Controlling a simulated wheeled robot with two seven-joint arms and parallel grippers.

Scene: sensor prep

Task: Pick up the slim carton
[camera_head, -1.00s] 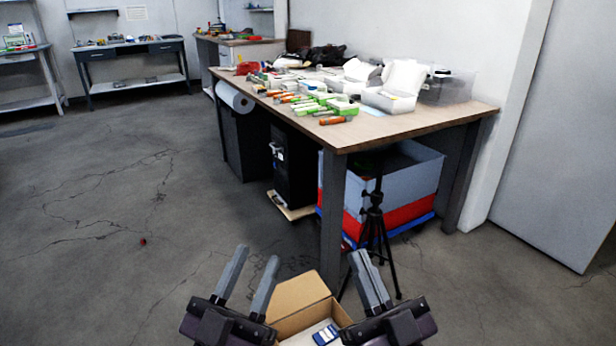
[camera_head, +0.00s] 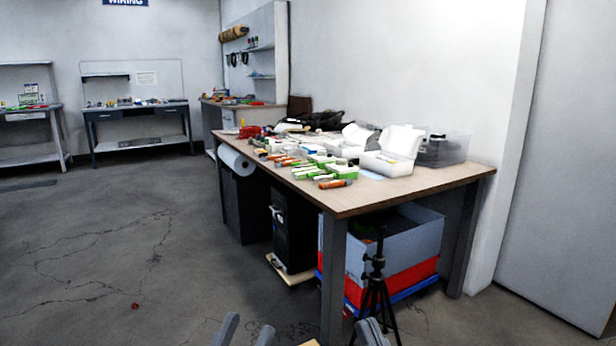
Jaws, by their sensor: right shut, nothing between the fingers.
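I cannot make out for sure which thing is the slim carton. Only a sliver of the open cardboard box (camera_head: 311,343) shows at the bottom edge; what lies in it is out of view. My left gripper (camera_head: 246,334) shows just its two fingertips at the bottom edge, to the left of the box, apart and with nothing between them. My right gripper (camera_head: 371,332) shows its fingertips together at the bottom edge, to the right of the box, empty.
A wooden-topped table (camera_head: 400,193) holds white boxes, green packs and orange-handled tools. A tripod (camera_head: 375,290) stands by its near leg, before a blue and red crate (camera_head: 415,240). A small red thing (camera_head: 135,306) lies on the open floor at left.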

